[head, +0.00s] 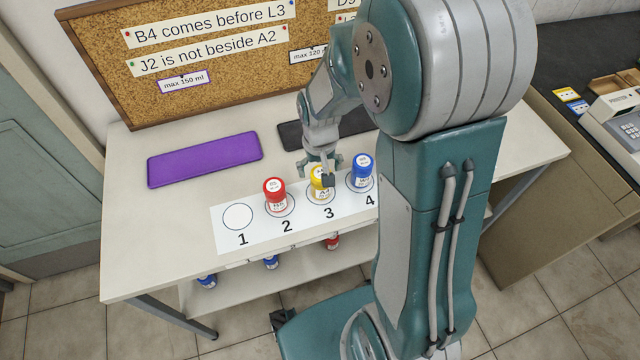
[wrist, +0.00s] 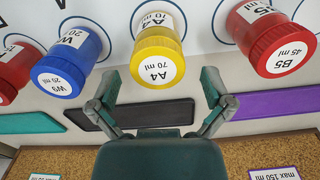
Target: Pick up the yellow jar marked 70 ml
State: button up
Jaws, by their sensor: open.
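The yellow jar (head: 321,187) stands upright on circle 3 of the white strip in the head view. In the wrist view the yellow jar (wrist: 157,58) has a lid label reading A4, 70 ml. My gripper (head: 324,174) is above and beside the jar, partly covering it in the head view. In the wrist view my gripper (wrist: 158,92) is open, with one finger on each side of the jar's lower edge. The jar does not appear gripped; whether a finger touches it I cannot tell.
A red jar (head: 275,194) marked B5, 45 ml (wrist: 275,45) stands on circle 2. A blue jar (head: 361,172) stands on circle 4. Circle 1 (head: 238,216) is empty. A purple mat (head: 205,160) and a black mat (head: 292,136) lie behind, before a corkboard (head: 205,97).

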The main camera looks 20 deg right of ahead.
notch_tip(320, 180, down, 3)
jog(key=shift+s+r, duration=0.1)
jog(key=shift+d+f, duration=0.1)
jog(key=shift+f, duration=0.25)
jog(key=c, duration=1.1)
